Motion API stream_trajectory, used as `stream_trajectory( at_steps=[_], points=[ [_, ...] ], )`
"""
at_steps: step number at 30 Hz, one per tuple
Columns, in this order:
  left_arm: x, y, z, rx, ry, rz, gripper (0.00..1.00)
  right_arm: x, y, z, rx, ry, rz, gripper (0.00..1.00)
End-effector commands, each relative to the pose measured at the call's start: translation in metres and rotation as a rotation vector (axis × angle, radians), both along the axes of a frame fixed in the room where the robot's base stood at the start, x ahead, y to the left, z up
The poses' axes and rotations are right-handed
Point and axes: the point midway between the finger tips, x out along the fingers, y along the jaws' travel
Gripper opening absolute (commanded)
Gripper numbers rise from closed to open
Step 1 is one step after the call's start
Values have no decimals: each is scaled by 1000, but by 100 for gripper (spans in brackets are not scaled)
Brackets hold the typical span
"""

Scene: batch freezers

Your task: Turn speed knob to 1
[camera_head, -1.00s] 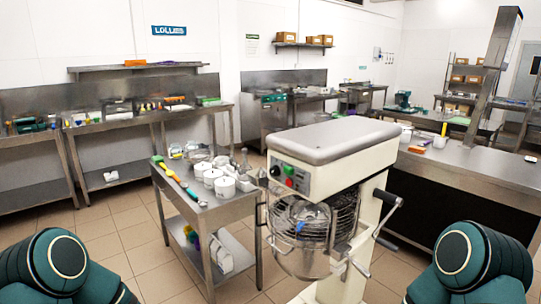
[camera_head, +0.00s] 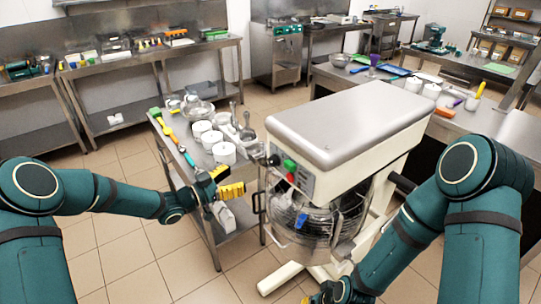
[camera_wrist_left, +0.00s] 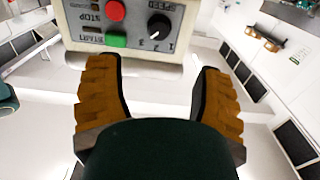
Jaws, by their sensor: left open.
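The mixer (camera_head: 345,125) has a control panel on its front left. The black speed knob (camera_head: 273,160) sits there next to a green button (camera_head: 290,165) and a red button (camera_head: 291,178). In the left wrist view the speed knob (camera_wrist_left: 158,26) shows upside down, with numbers 1, 2 and 3 beside it; its exact setting is hard to read. My left gripper (camera_head: 225,181) is open and empty, to the left of the panel and apart from the knob. Its fingers (camera_wrist_left: 158,92) frame the space below the panel in the wrist view. My right gripper (camera_head: 330,293) is partly cut off at the bottom edge.
A steel table (camera_head: 190,172) with white containers (camera_head: 224,152) and utensils stands left of the mixer, close to my left gripper. The mixer's wire guard (camera_head: 310,205) is below the panel. A counter (camera_head: 470,122) stands behind at right. Tiled floor is open at left.

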Motion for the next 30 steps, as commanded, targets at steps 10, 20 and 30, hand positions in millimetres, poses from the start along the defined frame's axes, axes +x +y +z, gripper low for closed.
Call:
stream_trajectory(
  at_steps=[10, 20, 30],
  points=[
    [37, -53, 0, -1, 0, -2, 67, 0, 0, 8, 1, 0, 0, 0],
    [68, -96, 0, -1, 2, 0, 67, 0, -1, 14, 2, -1, 1, 0],
    [76, -105, -1, 0, 2, 1, 67, 0, 0, 15, 2, -1, 1, 0]
  ],
)
